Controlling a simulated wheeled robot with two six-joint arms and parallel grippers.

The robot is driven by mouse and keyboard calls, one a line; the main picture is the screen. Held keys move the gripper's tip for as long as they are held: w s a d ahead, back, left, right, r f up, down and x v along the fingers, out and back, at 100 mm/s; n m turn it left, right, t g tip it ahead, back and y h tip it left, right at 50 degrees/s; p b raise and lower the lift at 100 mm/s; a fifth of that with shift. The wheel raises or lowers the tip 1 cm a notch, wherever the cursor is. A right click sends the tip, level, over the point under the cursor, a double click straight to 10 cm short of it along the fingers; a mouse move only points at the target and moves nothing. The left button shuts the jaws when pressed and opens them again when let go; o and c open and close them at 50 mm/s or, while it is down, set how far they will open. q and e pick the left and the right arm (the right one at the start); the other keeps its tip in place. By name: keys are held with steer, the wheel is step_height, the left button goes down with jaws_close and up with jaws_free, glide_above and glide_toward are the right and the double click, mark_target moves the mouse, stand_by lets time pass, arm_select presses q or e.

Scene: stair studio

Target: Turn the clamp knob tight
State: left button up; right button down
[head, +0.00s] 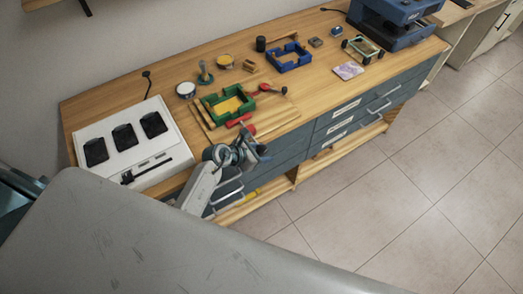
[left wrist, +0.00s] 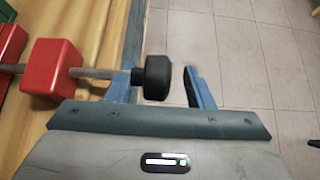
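The black clamp knob (left wrist: 158,77) sits at the end of a metal rod in the left wrist view. The rod runs through a red clamp block (left wrist: 52,68), which also shows in the head view (head: 238,121) in front of a green frame (head: 229,104). My left gripper (head: 255,149) is at the bench's front edge. Its blue fingers (left wrist: 163,80) are open on either side of the knob. The knob is nearer the left finger; a gap shows to the right finger. I cannot tell whether the left finger touches it. My right gripper is not in view.
A white charger box (head: 132,145) stands on the bench at the left. A blue frame (head: 289,57), small parts and a blue machine (head: 392,20) stand farther along. Drawers with handles (head: 347,108) are below the bench edge. The tiled floor (head: 430,150) is clear.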

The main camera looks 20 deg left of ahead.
arm_select(q)
steer(key=shift+w+a+r, duration=0.1)
steer(key=shift+w+r, duration=0.05)
steer(key=shift+r, duration=0.05)
steer(key=shift+s+a+r, duration=0.25)
steer(key=shift+s+a, duration=0.05)
steer(key=b+v, duration=0.3)
steer(key=v, duration=0.7)
steer(key=shift+b, duration=0.3)
steer(key=shift+d, duration=0.15)
